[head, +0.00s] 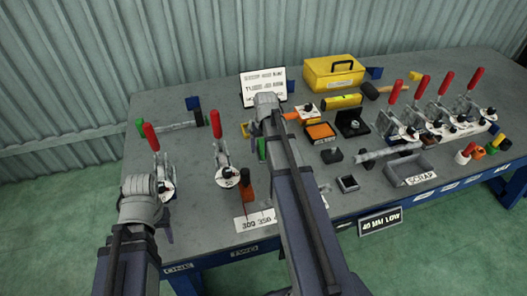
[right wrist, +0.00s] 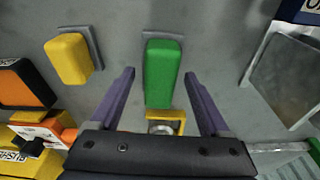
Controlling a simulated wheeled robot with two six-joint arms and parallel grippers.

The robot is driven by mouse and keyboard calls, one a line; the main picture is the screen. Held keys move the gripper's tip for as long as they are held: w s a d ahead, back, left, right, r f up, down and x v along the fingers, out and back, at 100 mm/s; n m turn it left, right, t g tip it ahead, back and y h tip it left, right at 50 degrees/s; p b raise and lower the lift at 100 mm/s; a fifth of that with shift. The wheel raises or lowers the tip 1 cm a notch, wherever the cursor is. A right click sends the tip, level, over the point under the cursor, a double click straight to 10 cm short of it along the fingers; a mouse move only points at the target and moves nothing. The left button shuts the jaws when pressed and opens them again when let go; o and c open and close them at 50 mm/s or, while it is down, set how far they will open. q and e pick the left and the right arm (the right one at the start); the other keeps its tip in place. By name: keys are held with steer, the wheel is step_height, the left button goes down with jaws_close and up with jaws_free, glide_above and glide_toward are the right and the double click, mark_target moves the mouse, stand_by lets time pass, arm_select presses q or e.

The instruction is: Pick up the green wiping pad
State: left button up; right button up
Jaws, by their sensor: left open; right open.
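The green wiping pad (right wrist: 163,68) lies on the grey bench top, its long side running up the right wrist view. My right gripper (right wrist: 159,75) is open above it, one finger on each side of the pad, with grey bench showing between. I cannot tell how high the fingertips are. In the head view a strip of the green pad (head: 261,148) shows left of my right arm, which hides that gripper's fingers. My left gripper (head: 165,229) is mostly hidden behind its wrist at the bench's front left.
A yellow pad (right wrist: 69,58) lies beside the green one, and a small yellow bracket (right wrist: 170,118) stands at its end. Red-handled clamps (head: 221,150) stand left of my right arm. A grey scrap tray (head: 405,169) is at the right.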

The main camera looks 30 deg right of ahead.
steer(key=shift+f, duration=0.3)
stand_by(0.4)
jaws_close()
stand_by(0.4)
